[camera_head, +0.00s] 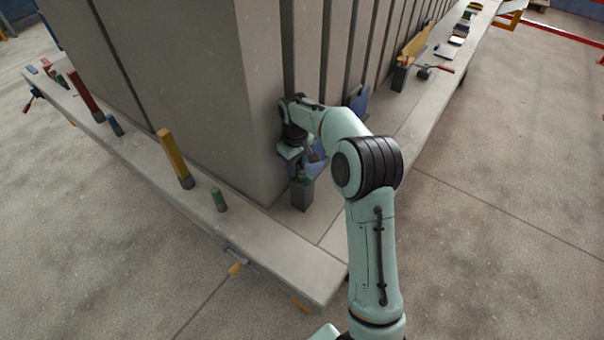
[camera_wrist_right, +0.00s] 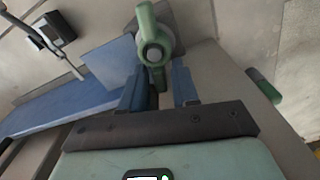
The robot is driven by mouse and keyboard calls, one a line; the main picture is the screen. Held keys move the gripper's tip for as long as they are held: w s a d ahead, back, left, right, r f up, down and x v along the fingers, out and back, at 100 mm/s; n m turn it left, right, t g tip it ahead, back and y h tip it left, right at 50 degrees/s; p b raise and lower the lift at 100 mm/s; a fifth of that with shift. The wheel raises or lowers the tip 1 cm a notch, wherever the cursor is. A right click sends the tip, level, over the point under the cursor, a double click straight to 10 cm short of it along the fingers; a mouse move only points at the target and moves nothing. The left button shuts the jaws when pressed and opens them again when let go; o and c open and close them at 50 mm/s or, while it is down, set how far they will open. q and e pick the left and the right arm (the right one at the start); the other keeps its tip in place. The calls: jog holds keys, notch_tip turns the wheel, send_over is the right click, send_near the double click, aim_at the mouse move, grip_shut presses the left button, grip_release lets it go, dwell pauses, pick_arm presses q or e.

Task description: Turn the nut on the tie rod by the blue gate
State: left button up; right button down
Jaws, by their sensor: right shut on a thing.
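The green wing nut (camera_wrist_right: 152,40) sits on the grey end of the tie rod (camera_wrist_right: 153,54) in the right wrist view. The blue gate (camera_wrist_right: 70,102) lies left of it there; part of it shows behind my arm in the head view (camera_head: 359,101). My right gripper (camera_wrist_right: 157,82) has its two blue fingers on either side of the nut and is shut on it. The gripper partly hides the nut's lower side. In the head view my right gripper (camera_head: 301,166) is low at the near corner of the concrete panels, mostly hidden by its own wrist. My left gripper is out of view.
Tall panels stand on a pale ledge (camera_head: 318,272). A dark grey block (camera_head: 301,196) stands below my right gripper. A yellow bar (camera_head: 174,158), a green peg (camera_head: 219,200) and a red bar (camera_head: 86,97) stand along the left ledge. The floor at right is clear.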

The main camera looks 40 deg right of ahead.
jog(key=c, duration=0.8)
grip_release()
jog(key=shift+o, duration=0.2)
